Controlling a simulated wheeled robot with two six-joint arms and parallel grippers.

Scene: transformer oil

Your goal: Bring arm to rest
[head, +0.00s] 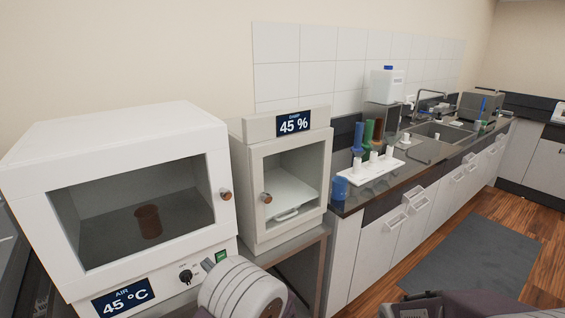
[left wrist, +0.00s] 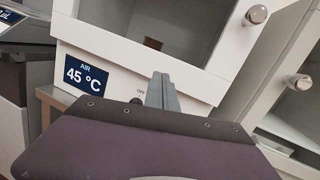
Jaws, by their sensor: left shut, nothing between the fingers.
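My left gripper (head: 209,264) is low in the head view, in front of the white oven (head: 25,160), near its control knob. In the left wrist view its grey fingers (left wrist: 162,92) are together with nothing between them, below the oven window. The oven reads AIR 45 °C; its door is closed, and a brown beaker (head: 148,222) stands inside behind the glass. Part of my other arm shows at the bottom right of the head view, but its gripper is out of view.
A smaller cabinet (head: 262,235) marked 45 % stands right of the oven, its door closed. A counter holds a blue cup (head: 340,188), a white rack (head: 372,174) with coloured cylinders, and a sink (head: 440,132). The floor by the grey mat (head: 475,262) is clear.

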